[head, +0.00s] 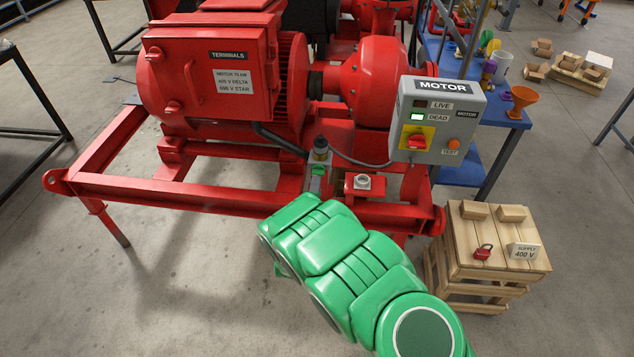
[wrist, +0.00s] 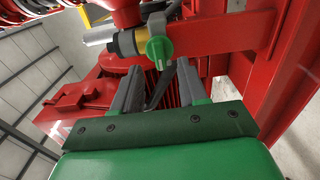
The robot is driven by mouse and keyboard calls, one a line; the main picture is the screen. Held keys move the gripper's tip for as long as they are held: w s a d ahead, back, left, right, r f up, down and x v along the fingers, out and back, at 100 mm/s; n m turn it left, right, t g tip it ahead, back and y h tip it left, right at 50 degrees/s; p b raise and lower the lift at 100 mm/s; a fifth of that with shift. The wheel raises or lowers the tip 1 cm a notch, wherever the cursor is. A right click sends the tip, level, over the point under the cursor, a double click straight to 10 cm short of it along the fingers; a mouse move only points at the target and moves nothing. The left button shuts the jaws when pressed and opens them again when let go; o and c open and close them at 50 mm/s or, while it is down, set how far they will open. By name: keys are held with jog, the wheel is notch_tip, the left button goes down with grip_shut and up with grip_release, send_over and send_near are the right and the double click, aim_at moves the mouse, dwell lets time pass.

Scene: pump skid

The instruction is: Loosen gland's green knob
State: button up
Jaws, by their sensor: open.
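The gland's green knob (wrist: 158,48) shows in the wrist view at upper middle, on a cylindrical fitting (wrist: 126,43) with a yellow band. In the head view the fitting (head: 320,148) stands upright at the skid's front, with the small green knob (head: 318,170) below its top. My gripper (wrist: 160,68) is open, its two grey fingers apart with nothing held between them. The knob appears just beyond the fingertips, roughly between them; I cannot tell whether they touch it. In the head view my green arm hides most of my gripper.
The red skid frame (head: 200,192) runs across below the motor (head: 225,85). A grey MOTOR switch box (head: 435,120) stands to the right, its DEAD lamp lit green. A wooden crate (head: 490,270) with a red padlock (head: 483,252) is at right. Floor at left front is clear.

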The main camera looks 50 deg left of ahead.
jog(key=shift+v, duration=1.75)
jog(key=w+d+r+m+h, duration=0.3)
jog(key=w+d+r+m, duration=0.15)
jog(key=w+d, duration=0.35)
jog(key=w+d+r+m+h, duration=0.4)
jog(key=w+d+r, duration=0.15)
jog(key=w, duration=0.45)
jog(key=d+r+m+g+h, duration=0.1)
jog(key=d+r+m+g, duration=0.35)
jog(key=d, duration=0.75)
jog(key=d+r+m+g+h, duration=0.2)
jog(key=d+r+m, duration=0.4)
jog(key=d, duration=0.5)
jog(key=s+d+r+m+g+y, duration=0.1)
jog(key=s+d+r+m+g, duration=0.2)
jog(key=s+d+r, duration=0.45)
jog(key=s+d+r+m+g+y, duration=0.1)
jog(key=s+d+r+m+g, duration=0.3)
jog(key=s+d, duration=0.65)
jog(key=s+d+m+g+h, duration=0.1)
jog(key=s+d+h, duration=0.3)
jog(key=s+d, duration=1.1)
jog(key=shift+s+d+r+h, duration=0.2)
jog(key=shift+s+d+h, duration=0.2)
jog(key=shift+d, duration=0.7)
